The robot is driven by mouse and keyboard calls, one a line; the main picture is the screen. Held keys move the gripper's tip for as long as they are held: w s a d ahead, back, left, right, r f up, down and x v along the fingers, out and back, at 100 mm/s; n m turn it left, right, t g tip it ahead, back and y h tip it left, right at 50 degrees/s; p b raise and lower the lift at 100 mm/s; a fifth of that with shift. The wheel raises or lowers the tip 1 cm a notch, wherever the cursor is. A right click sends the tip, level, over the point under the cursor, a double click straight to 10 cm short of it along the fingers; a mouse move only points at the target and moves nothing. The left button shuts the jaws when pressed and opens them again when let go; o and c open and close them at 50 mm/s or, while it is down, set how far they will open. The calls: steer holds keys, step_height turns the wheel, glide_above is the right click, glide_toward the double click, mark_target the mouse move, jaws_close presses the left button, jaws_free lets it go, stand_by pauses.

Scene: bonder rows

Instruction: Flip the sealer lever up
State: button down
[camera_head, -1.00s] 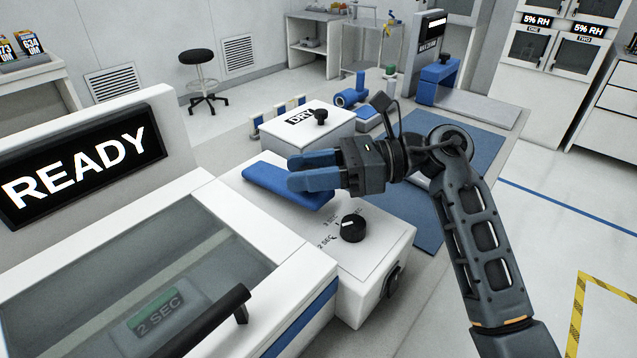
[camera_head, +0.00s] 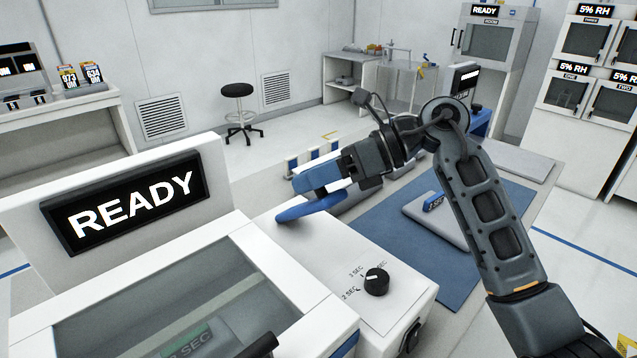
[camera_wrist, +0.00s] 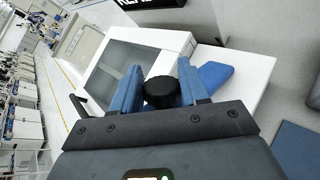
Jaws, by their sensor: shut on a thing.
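The sealer (camera_head: 360,250) is a white machine with a glass lid, and its display (camera_head: 125,205) reads READY. Its blue lever (camera_head: 308,209) lies along the top, just below my fingers, seemingly tilted; how far is hard to tell. My gripper (camera_head: 318,178) has blue fingers pointing left over the lever. In the wrist view, the fingers are shut on a black round knob (camera_wrist: 160,92), seemingly the lever's knob, with the blue lever (camera_wrist: 215,74) behind the right finger. The fingers hide the knob in the head view.
A black dial (camera_head: 377,282) with SEC marks sits on the sealer top in front of the lever. A blue mat (camera_head: 400,275) lies to the right, with a small grey plate on it. A stool (camera_head: 238,105) stands on the open floor behind.

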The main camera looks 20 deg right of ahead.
steer(key=shift+w, duration=0.15)
steer(key=c, duration=0.7)
jaws_free()
steer(key=shift+b+v, duration=0.85)
steer(key=shift+v, duration=3)
